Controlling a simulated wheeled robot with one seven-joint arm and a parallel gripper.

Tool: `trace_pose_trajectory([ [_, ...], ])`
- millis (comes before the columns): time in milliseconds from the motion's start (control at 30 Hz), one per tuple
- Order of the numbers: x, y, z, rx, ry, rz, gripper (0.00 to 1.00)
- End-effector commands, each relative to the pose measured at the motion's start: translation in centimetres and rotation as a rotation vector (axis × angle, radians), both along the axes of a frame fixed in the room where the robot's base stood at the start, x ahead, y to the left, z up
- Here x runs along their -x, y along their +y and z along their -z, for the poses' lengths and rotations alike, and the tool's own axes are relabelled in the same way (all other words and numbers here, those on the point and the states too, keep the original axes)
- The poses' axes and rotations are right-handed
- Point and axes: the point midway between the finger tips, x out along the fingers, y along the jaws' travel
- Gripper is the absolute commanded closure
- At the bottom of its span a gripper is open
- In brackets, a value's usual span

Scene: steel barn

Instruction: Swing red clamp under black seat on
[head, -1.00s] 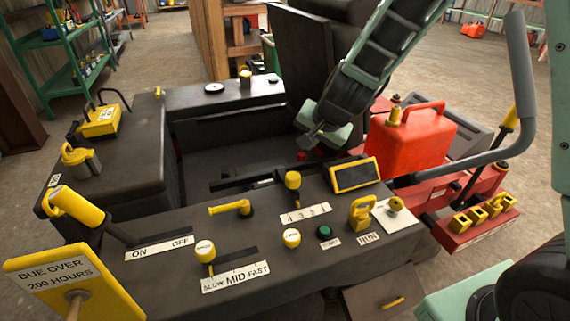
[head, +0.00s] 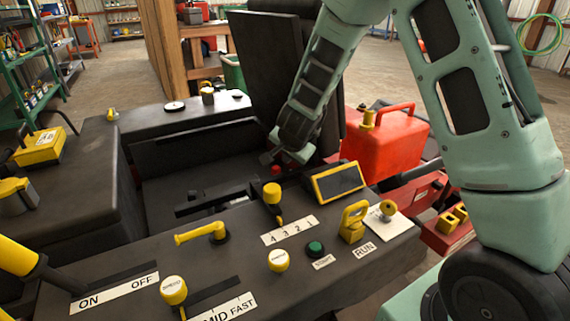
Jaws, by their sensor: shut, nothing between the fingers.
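The black seat (head: 262,70) shows as a tall dark backrest behind the dark console. A small red piece (head: 265,158), which looks like the red clamp, shows low in front of the seat, beside the dark slotted bar. My gripper (head: 277,155) reaches down right next to this red piece and is shut with nothing in it. The fingertips are small and dark against the machine, and I cannot tell whether they touch the red piece. The arm covers part of the seat's right side.
The console's front panel carries a yellow-framed display (head: 338,181), a yellow knob lever (head: 272,193), a yellow key handle (head: 353,220) and a green button (head: 315,248). A red fuel can (head: 390,140) stands to the right of my gripper. A black box side lies left.

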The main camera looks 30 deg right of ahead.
Motion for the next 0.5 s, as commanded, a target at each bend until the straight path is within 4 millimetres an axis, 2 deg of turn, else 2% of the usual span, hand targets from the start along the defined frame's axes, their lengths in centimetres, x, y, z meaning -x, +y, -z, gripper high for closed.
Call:
trace_pose_trajectory([
  [300, -3.1, -1.1, 4.9, -0.001, 0.002, 0.001, 1.00],
  [500, -4.6, -1.6, 6.8, -0.001, 0.001, 0.001, 1.00],
])
